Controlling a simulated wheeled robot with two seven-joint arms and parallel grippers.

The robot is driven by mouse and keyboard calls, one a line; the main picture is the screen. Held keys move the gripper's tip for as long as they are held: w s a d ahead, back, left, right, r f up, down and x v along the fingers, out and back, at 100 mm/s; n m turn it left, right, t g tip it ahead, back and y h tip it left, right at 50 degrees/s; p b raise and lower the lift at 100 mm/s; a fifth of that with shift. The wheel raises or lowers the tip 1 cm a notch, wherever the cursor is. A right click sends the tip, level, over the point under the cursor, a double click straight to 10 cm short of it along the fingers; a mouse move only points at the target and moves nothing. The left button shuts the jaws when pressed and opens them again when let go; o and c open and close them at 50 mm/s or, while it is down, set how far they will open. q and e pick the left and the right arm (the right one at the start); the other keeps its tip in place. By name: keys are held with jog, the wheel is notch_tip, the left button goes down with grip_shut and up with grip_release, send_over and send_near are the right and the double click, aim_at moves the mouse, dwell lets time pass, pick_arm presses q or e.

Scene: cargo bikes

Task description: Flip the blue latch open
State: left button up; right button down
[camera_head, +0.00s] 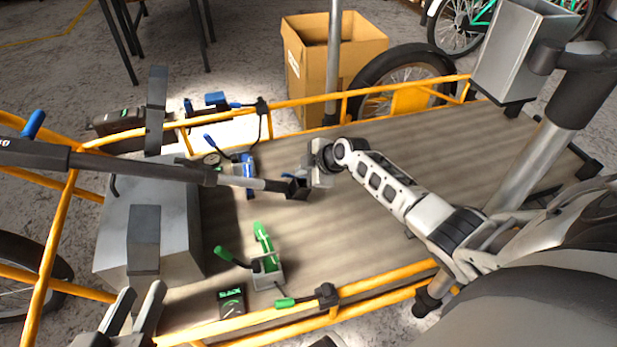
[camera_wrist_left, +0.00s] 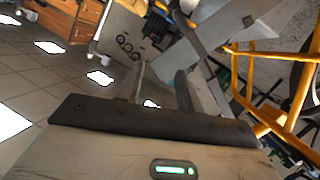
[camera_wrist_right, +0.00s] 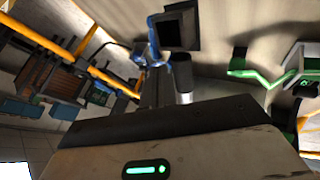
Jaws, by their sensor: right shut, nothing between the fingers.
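The blue latch (camera_head: 248,168) stands on the far left part of the wooden cargo bed, with a blue-tipped lever (camera_head: 210,143) beside it. My right gripper (camera_head: 306,178) is shut and empty. It is over the bed to the right of the latch, by the black end of a long dark bar that crosses the view, apart from the latch in the head view. Blue parts (camera_wrist_right: 152,40) show by its fingers in the right wrist view; I cannot tell whether they touch. My left gripper (camera_head: 134,308) is open and empty at the bottom left.
A green latch (camera_head: 264,250) stands nearer on the bed, by a small black box (camera_head: 231,301). A blue-handled clamp (camera_head: 217,99) sits on the far yellow rail (camera_head: 300,101). A grey box (camera_head: 173,235) is at left. The right part of the bed is clear.

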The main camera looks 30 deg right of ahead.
aim_at(293, 181)
jog(key=b+x, duration=0.3)
jog(key=x, duration=0.1)
jog(key=shift+f, duration=0.25)
jog(key=shift+w+a+f+b, duration=0.1)
jog(key=shift+w+f+b, duration=0.2)
jog(key=shift+b, duration=0.3)
pick_arm(q)
jog(key=r, duration=0.1)
jog(key=t+h, duration=0.1)
jog(key=w+d+r+n+t+h, duration=0.1)
jog(key=shift+r, duration=0.35)
pick_arm(e)
jog(key=shift+w+r, duration=0.1)
pick_arm(q)
jog(key=shift+s, duration=0.1)
pick_arm(e)
jog(key=shift+w, duration=0.1)
pick_arm(q)
jog(key=shift+s+f+n+g+p, duration=0.4)
jog(key=shift+f+p, duration=0.05)
jog(key=shift+f, duration=0.15)
pick_arm(e)
jog(key=shift+w+m, duration=0.1)
jog(key=shift+m, duration=0.4)
